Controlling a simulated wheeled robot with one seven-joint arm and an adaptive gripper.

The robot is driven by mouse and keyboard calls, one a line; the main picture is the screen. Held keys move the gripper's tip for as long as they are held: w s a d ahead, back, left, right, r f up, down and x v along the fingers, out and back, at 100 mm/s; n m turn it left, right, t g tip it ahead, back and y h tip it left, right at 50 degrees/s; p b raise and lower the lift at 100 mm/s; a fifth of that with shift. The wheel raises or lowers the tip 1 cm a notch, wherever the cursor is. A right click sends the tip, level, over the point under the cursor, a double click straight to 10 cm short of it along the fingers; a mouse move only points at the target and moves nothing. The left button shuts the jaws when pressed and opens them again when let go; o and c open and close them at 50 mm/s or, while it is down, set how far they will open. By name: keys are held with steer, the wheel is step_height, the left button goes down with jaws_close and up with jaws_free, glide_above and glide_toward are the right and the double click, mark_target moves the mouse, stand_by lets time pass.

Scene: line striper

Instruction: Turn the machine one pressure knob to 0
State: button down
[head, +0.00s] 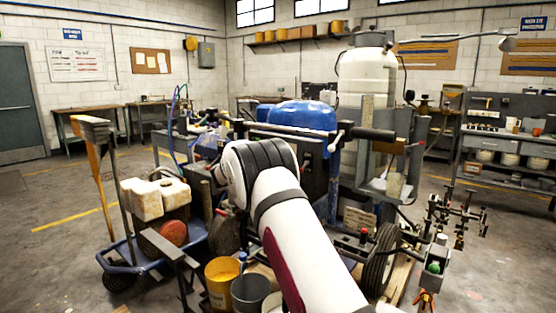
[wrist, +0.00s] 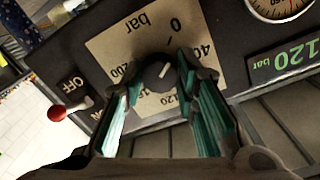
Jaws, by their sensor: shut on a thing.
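The black pressure knob (wrist: 157,72) sits on a beige plate (wrist: 108,48) marked in bar with 0, 40, 120 and 200. Its white pointer line tilts up and slightly right, roughly towards the 0; the exact alignment is hard to tell. My gripper (wrist: 158,82) has its teal-padded fingers on either side of the knob and is shut on it. The fingers cover part of the scale. In the head view the line striper with its blue tank (head: 302,115) stands behind my arm, which hides the knob and gripper.
A switch with a red tip (wrist: 57,113) stands left of the knob, near OFF. A green display (wrist: 289,60) reads 120 bar, below a round gauge (wrist: 280,6). Yellow (head: 221,284) and grey (head: 250,292) buckets stand low in front of the machine.

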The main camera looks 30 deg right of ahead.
steer(key=shift+f+n, duration=0.15)
steer(key=shift+n, duration=0.75)
steer(key=c, duration=1.2)
jaws_free()
steer(key=shift+c, duration=0.2)
steer(key=shift+a, duration=0.1)
steer(key=v, duration=1.2)
steer(key=shift+w, duration=0.1)
